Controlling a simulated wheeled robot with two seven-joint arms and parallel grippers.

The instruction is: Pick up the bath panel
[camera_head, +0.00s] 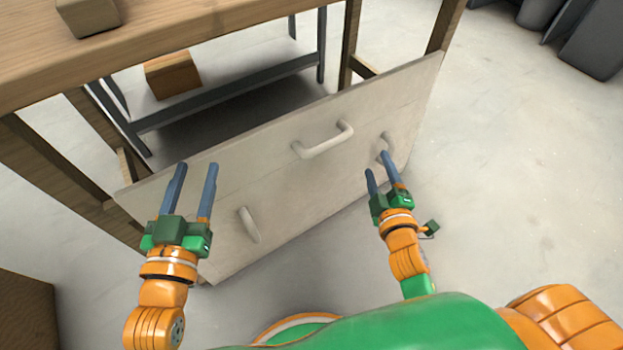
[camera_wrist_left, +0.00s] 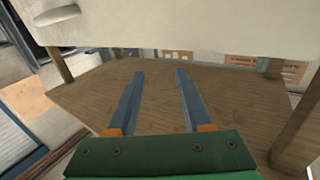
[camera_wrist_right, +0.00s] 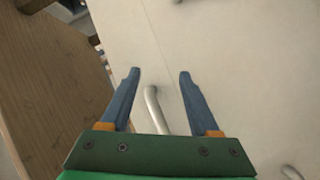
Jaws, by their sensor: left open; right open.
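The bath panel (camera_head: 300,190) is a large off-white board, tilted against the wooden table's front. It bears a middle handle (camera_head: 325,140), a left handle (camera_head: 248,225) and a right handle (camera_head: 386,150). My left gripper (camera_head: 197,168) is open and empty in front of the panel's left end, left of the left handle. In the left wrist view the panel (camera_wrist_left: 190,22) fills the top, with a handle (camera_wrist_left: 57,15) at upper left. My right gripper (camera_head: 377,163) is open near the right handle. In the right wrist view a handle (camera_wrist_right: 155,108) shows between its fingers, not gripped.
A wooden table (camera_head: 200,25) stands behind the panel, with a wooden block (camera_head: 90,15) on top. A dark metal frame (camera_head: 230,92) and a brown box (camera_head: 172,74) sit behind it. Dark bins (camera_head: 598,40) stand at upper right. The floor (camera_head: 520,170) at right is clear.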

